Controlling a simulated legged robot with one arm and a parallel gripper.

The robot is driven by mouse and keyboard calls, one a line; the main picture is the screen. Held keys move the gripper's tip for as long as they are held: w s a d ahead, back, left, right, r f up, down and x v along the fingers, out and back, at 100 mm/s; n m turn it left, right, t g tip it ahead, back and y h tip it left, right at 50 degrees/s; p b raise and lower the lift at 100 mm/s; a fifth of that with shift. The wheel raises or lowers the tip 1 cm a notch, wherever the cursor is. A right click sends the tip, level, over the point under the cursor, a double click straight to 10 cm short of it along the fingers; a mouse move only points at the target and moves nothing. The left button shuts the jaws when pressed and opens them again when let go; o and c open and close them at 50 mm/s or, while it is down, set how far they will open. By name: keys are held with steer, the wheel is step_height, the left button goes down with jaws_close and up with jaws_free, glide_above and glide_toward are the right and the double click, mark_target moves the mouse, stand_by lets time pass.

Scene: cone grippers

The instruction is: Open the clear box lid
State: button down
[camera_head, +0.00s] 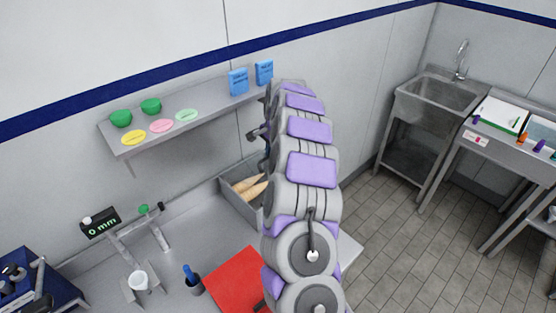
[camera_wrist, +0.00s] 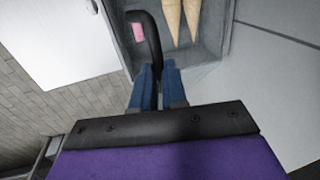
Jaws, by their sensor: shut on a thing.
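A grey box (camera_head: 236,200) with cones (camera_head: 250,186) in it stands on the counter, partly hidden behind my arm. In the wrist view the box (camera_wrist: 216,50) is at the top, with two tan cones (camera_wrist: 182,18) inside. My gripper (camera_wrist: 158,72) has blue fingers closed around the lower end of a curved black handle (camera_wrist: 152,40). The handle is beside the cones, with a pink patch near its upper end. The clear lid itself is hard to make out, so I cannot tell its angle. In the head view my arm mostly hides the gripper.
A shelf (camera_head: 190,118) with green bowls, coloured discs and blue cartons (camera_head: 238,82) is on the wall above the box. A sink (camera_head: 440,95) stands at right.

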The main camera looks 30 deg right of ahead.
steer(key=shift+w+a+r, duration=0.2)
steer(key=shift+w, duration=0.2)
steer(key=shift+w+a+r, duration=0.2)
steer(key=shift+w, duration=0.15)
